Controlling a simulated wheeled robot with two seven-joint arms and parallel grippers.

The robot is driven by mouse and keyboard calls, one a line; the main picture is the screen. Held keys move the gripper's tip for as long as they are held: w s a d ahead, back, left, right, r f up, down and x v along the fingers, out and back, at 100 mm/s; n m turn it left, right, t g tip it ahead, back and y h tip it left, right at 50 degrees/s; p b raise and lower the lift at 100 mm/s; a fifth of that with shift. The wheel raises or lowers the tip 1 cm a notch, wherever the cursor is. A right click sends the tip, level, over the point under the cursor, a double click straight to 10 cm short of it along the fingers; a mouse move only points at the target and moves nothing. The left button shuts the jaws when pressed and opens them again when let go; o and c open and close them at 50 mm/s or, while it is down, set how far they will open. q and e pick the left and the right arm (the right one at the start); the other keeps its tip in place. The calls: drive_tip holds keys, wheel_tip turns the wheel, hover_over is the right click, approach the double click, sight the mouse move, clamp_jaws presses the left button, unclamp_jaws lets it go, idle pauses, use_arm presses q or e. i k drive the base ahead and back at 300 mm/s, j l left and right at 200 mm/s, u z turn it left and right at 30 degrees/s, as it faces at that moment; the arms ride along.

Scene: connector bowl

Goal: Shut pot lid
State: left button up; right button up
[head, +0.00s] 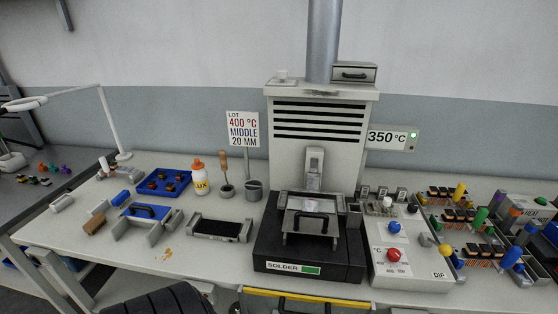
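The solder pot (270,245) is a black block in the middle of the bench, with a "SOLDER" label and a green patch on its front. A light grey metal plate (309,204) with a black arched handle (311,217) sits over the top of the pot. It looks like the lid, but I cannot tell whether it fully covers the opening. A grey upright bracket (314,166) stands behind it. Neither of my grippers is in view.
A control box (393,272) with blue and red knobs stands close right of the pot. A grey-black tray (221,229), a blue-and-grey holder (143,216) and a flux bottle (200,180) stand left. A fume hood (319,125) rises behind. Boards with connectors crowd the right.

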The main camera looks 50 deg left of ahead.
sight(313, 223)
drive_tip(key=u, duration=1.3)
